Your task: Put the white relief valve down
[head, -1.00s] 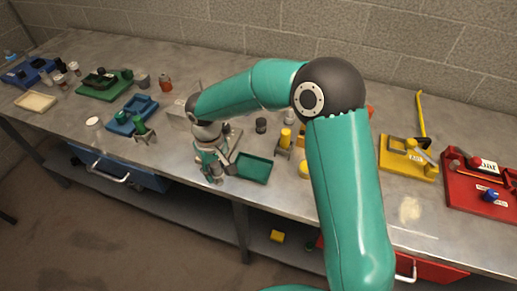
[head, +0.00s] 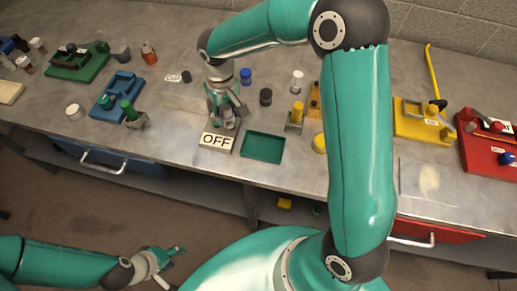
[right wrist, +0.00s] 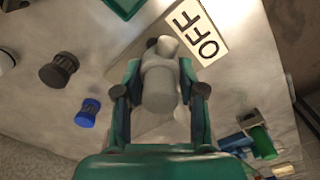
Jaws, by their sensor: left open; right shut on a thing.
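The white relief valve (right wrist: 160,82), a pale grey-white cylinder with a rounded top, is between the fingers of my right gripper (right wrist: 160,95) in the right wrist view. In the head view that gripper (head: 223,120) points down just behind the OFF plate (head: 216,141), and its fingers mostly hide the valve. I cannot tell whether the valve touches the surface below. The OFF plate (right wrist: 195,32) also shows close to the valve in the right wrist view. My left gripper (head: 168,264) is open and empty at the lower left, in front of the bench.
A green tray (head: 263,147) lies right of the OFF plate. A black knob (head: 265,97), a blue knob (head: 246,77) and another white-topped piece (head: 297,82) stand behind. My right arm hides part of the bench.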

